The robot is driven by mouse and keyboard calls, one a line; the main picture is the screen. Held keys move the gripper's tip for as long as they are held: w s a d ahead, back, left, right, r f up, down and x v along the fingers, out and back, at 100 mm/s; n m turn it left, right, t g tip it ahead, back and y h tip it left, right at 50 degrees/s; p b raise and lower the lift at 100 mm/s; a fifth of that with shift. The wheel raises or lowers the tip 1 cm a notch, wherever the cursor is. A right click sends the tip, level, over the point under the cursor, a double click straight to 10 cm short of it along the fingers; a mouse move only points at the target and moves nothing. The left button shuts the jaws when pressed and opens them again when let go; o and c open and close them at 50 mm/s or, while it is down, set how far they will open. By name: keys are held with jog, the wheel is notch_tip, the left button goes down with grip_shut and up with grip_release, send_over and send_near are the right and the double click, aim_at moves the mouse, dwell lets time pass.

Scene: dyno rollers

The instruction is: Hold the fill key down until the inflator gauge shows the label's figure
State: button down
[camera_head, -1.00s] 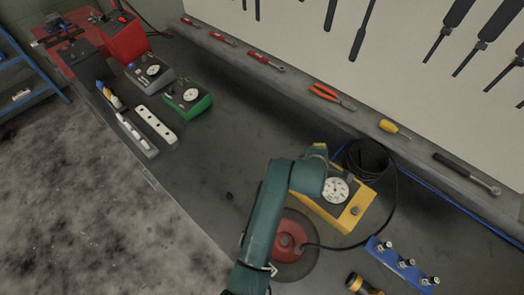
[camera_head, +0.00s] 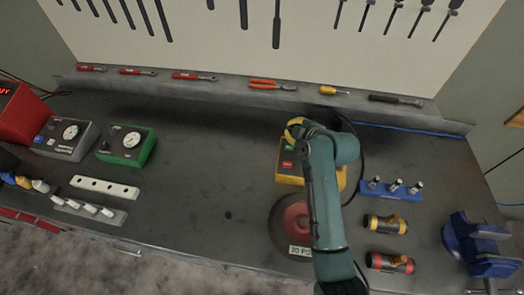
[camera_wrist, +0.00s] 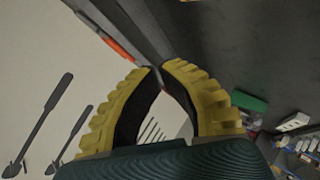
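The yellow inflator (camera_head: 288,177) stands on the bench behind my arm. A green key (camera_head: 290,147) and a red key (camera_head: 287,164) show on its left side; their lettering is too small to read. My arm hides its gauge and right side. A dark wheel with a red hub (camera_head: 295,217) lies in front of it. A white label (camera_head: 300,250) by the wheel seems to read 30 PS, its end covered by my arm. My gripper (camera_head: 293,129) is above the inflator's back edge, apart from the keys. In the wrist view its yellow fingertips (camera_wrist: 158,68) nearly meet, with nothing between them.
A green gauge box (camera_head: 128,147) and a grey gauge box (camera_head: 65,138) stand at left. A blue rack (camera_head: 391,189), two cylindrical fittings (camera_head: 385,224) and a blue vise (camera_head: 480,245) are at right. Tools lie on the back ledge (camera_head: 220,85). The bench's middle is clear.

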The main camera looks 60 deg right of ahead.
jog(key=shift+s+d, duration=0.1)
jog(key=b, duration=0.8)
send_near(285, 140)
jog(key=x, duration=0.3)
jog(key=r+x, duration=0.1)
jog(key=x, duration=0.1)
jog(key=shift+w, duration=0.35)
dwell(0.3)
jog(key=shift+d+f, duration=0.15)
jog(key=shift+f, duration=0.25)
jog(key=shift+f+b, duration=0.45)
jog(key=shift+b, duration=0.05)
dwell(4.7)
